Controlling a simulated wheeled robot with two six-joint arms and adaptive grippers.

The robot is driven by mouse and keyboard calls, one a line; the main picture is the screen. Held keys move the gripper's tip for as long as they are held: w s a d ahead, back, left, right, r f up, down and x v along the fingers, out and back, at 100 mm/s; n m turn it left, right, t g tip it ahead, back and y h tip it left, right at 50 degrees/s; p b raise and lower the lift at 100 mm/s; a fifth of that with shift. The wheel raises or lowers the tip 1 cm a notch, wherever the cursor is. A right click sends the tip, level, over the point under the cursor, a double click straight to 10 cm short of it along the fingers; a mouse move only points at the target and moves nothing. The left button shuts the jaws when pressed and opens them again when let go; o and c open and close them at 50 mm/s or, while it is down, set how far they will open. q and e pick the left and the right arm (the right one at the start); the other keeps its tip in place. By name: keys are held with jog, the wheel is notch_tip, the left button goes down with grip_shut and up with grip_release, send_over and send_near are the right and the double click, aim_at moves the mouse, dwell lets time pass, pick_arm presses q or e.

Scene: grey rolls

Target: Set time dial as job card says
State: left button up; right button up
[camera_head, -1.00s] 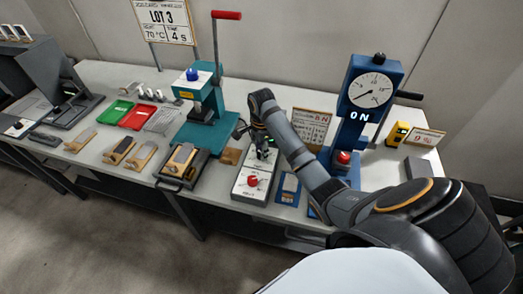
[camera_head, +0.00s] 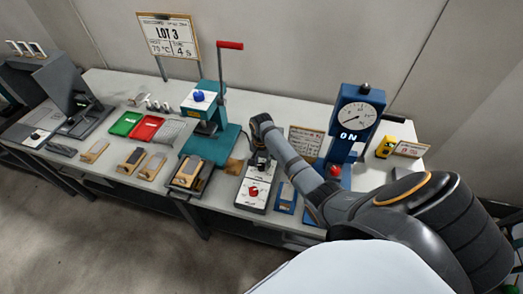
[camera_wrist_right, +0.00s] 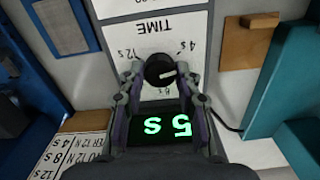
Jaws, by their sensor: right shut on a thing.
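The job card (camera_head: 168,36) on a stand behind the bench reads LOT 3 with a time of 4 s. The white control box (camera_head: 266,187) has a red knob (camera_head: 253,191) at its near end. My right gripper (camera_head: 260,162) is at the box's far end. In the right wrist view its fingers (camera_wrist_right: 163,82) are shut on the black time dial (camera_wrist_right: 158,66). The dial's white mark points right, between the 4 s and 8 s labels. The lit display (camera_wrist_right: 160,127) reads 5 s, upside down. My left gripper is out of view.
A teal press (camera_head: 209,135) with a red lever stands left of the box. A blue gauge stand (camera_head: 350,130) showing ON is to the right. Green (camera_head: 125,124) and red (camera_head: 147,128) trays and several strip-topped wooden blocks lie left.

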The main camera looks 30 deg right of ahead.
aim_at(262, 165)
jog(key=shift+r+n+p, duration=0.1)
jog(key=shift+n+p, duration=1)
jog(key=shift+n, duration=0.6)
jog(key=o, duration=1.1)
jog(key=shift+o, duration=0.2)
notch_tip(262, 165, up, 12)
jog(key=shift+f, duration=0.2)
